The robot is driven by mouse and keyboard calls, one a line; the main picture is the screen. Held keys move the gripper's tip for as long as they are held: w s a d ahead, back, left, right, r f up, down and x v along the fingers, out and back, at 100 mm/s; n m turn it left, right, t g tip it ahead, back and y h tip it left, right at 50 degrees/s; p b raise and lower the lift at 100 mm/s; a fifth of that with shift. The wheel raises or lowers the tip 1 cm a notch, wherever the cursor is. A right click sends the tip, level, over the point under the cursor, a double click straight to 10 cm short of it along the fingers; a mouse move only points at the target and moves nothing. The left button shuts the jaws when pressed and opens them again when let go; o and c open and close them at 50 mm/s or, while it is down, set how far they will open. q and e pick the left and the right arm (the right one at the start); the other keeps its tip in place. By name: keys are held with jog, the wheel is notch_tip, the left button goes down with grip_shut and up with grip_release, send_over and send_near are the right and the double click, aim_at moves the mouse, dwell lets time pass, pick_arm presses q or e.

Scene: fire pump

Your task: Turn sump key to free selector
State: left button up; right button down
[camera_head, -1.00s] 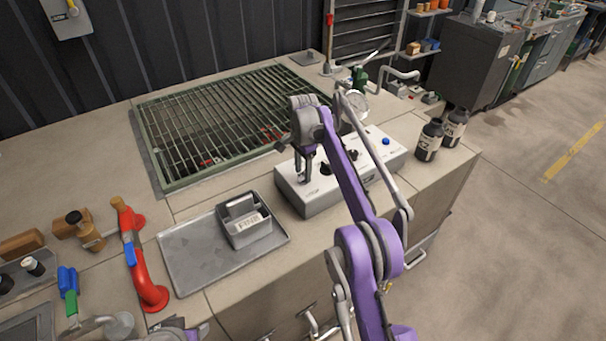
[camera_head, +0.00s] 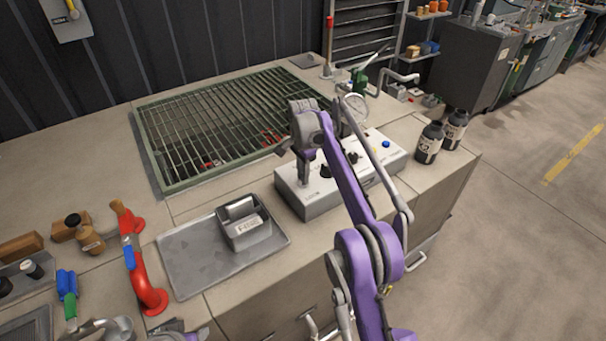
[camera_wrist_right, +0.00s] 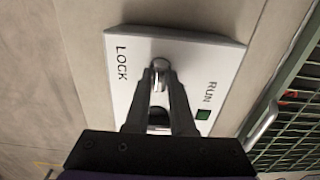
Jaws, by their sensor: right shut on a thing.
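The control box (camera_head: 322,203) stands on the bench, light grey with black knobs and a blue button (camera_head: 386,144). My right gripper (camera_head: 304,182) points down at its left end. In the right wrist view, my right gripper (camera_wrist_right: 161,75) is shut on the sump key (camera_wrist_right: 160,66), whose shiny rounded top shows between the fingertips. The white panel (camera_wrist_right: 128,85) around it reads LOCK at left and RUN at right. The fingers hide the key's lower part. A grey part at the bottom edge may be my left gripper (camera_head: 172,326); its jaws are unclear.
A green-framed grating (camera_head: 166,185) lies behind. Two black bottles (camera_head: 430,143) and a gauge (camera_head: 355,104) stand near the right end.

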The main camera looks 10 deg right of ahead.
pick_arm(q)
jog(key=shift+r, duration=0.15)
pick_arm(e)
jog(key=shift+n, duration=0.3)
jog(key=n+p, duration=0.1)
jog(key=n, duration=0.2)
jog(key=shift+r, duration=0.1)
jog(key=n+p, duration=0.1)
jog(key=n, duration=0.4)
jog(key=n+p, duration=0.1)
jog(key=n, duration=0.3)
pick_arm(q)
jog(key=shift+t, duration=0.3)
jog(key=shift+w+r, duration=0.35)
jog(key=shift+r, duration=0.45)
jog(key=shift+w+r, duration=0.35)
jog(key=shift+r, duration=0.4)
jog(key=shift+w+r, duration=0.35)
jog(key=shift+r, duration=0.45)
pick_arm(e)
jog(key=shift+n, duration=2.7)
jog(key=c, duration=0.8)
grip_release()
jog(key=shift+o, duration=0.2)
